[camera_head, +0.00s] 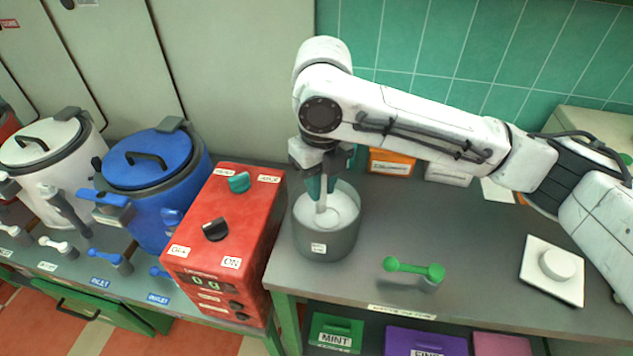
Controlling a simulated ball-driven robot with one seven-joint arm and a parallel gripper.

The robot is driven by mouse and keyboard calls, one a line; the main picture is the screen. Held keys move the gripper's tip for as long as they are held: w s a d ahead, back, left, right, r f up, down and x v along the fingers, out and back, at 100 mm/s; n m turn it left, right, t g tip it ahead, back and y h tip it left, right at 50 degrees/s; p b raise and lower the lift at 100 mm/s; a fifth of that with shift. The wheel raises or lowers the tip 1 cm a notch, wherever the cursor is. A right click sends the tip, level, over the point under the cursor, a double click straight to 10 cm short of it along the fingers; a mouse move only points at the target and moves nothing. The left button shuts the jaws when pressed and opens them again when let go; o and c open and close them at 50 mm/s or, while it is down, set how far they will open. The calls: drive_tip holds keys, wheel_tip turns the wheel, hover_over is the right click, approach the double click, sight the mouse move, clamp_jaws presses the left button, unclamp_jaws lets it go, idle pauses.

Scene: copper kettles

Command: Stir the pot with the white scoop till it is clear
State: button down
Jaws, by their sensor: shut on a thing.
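A grey pot (325,238) stands on the grey table right beside the red box. A whitish content (343,208) fills its inside; it looks pale and cloudy. My gripper (321,183) reaches down over the pot from above. It is shut on the white scoop (321,203), whose upright handle goes down into the pot. The scoop's lower end is hidden in the content.
A red control box (222,240) with knobs stands close to the pot's left. Blue (155,170) and white (48,150) lidded containers stand further left. A green scoop (414,269) and a white square plate with a knob (552,271) are on the right. Table between them is clear.

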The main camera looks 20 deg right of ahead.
drive_tip(key=w, duration=0.1)
drive_tip(key=w+d, duration=0.1)
drive_tip(key=w, duration=0.1)
drive_tip(key=shift+w+d, duration=0.1)
drive_tip(key=shift+d, duration=0.25)
idle(0.4)
drive_tip(key=shift+a, duration=0.1)
drive_tip(key=shift+s+a+p, duration=0.3)
drive_tip(key=shift+s+a, duration=0.3)
drive_tip(key=shift+s, duration=0.25)
drive_tip(key=shift+s+a+p, duration=0.3)
drive_tip(key=shift+s+a, duration=0.25)
drive_tip(key=shift+s, duration=0.25)
drive_tip(key=w+d, duration=0.2)
drive_tip(key=w, duration=0.1)
drive_tip(key=shift+w+d+b, duration=0.15)
drive_tip(key=shift+d+b, duration=0.1)
drive_tip(key=shift+b, duration=0.05)
